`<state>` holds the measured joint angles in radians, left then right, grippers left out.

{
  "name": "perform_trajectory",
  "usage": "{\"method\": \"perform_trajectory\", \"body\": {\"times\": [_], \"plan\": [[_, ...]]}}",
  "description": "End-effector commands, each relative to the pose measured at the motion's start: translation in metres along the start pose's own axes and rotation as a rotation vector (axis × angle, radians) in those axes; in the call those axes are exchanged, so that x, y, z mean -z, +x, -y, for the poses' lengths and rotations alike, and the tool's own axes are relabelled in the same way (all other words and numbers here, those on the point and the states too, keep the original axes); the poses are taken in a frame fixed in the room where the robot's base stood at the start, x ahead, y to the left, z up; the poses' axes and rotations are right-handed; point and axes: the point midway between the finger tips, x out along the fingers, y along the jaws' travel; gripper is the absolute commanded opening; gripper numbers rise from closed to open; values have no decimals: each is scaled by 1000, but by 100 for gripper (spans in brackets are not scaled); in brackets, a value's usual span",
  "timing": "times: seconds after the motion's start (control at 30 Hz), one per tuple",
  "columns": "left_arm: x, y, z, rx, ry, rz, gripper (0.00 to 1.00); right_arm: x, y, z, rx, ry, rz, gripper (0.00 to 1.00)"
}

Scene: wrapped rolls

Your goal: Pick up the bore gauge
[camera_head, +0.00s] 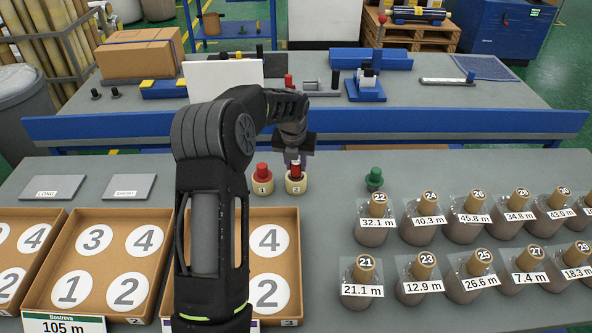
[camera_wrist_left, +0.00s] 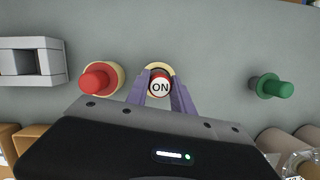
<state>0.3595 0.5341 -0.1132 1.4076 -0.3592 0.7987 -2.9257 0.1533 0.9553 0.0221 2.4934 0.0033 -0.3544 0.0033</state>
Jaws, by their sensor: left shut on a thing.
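My left gripper (camera_head: 296,155) is over the front table, pointing down. It is shut on a red gauge with a white cap (camera_head: 296,170), which stands in a cream round holder marked 2 (camera_head: 296,187). In the left wrist view the purple fingers (camera_wrist_left: 160,100) close on both sides of its white top (camera_wrist_left: 159,88), which reads "ON". Whether it has lifted from the holder I cannot tell. A second red gauge (camera_head: 262,170) stands in holder 1 (camera_head: 262,187), just left. A green gauge (camera_head: 375,177) stands to the right. My right gripper is not in view.
Several wrapped rolls (camera_head: 462,228) with tagged cores stand at the right. Cardboard trays with numbered circles (camera_head: 150,215) lie at the left, partly behind my arm. A grey block (camera_wrist_left: 32,62) shows in the left wrist view. The table between holder 2 and the green gauge is clear.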

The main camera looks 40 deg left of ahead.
Motion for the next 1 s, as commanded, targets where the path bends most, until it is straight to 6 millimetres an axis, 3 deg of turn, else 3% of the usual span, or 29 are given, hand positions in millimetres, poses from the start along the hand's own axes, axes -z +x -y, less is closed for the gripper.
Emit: {"method": "perform_trajectory", "body": {"times": [0.17,0.4,0.6,1.0], "plan": [[-6,-18,0,1,0,3,0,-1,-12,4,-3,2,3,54],[-19,-64,0,0,-1,3,0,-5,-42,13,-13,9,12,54],[-26,-92,0,0,-1,1,0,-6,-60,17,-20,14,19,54],[-27,-96,0,0,-1,1,0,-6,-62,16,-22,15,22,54]]}}
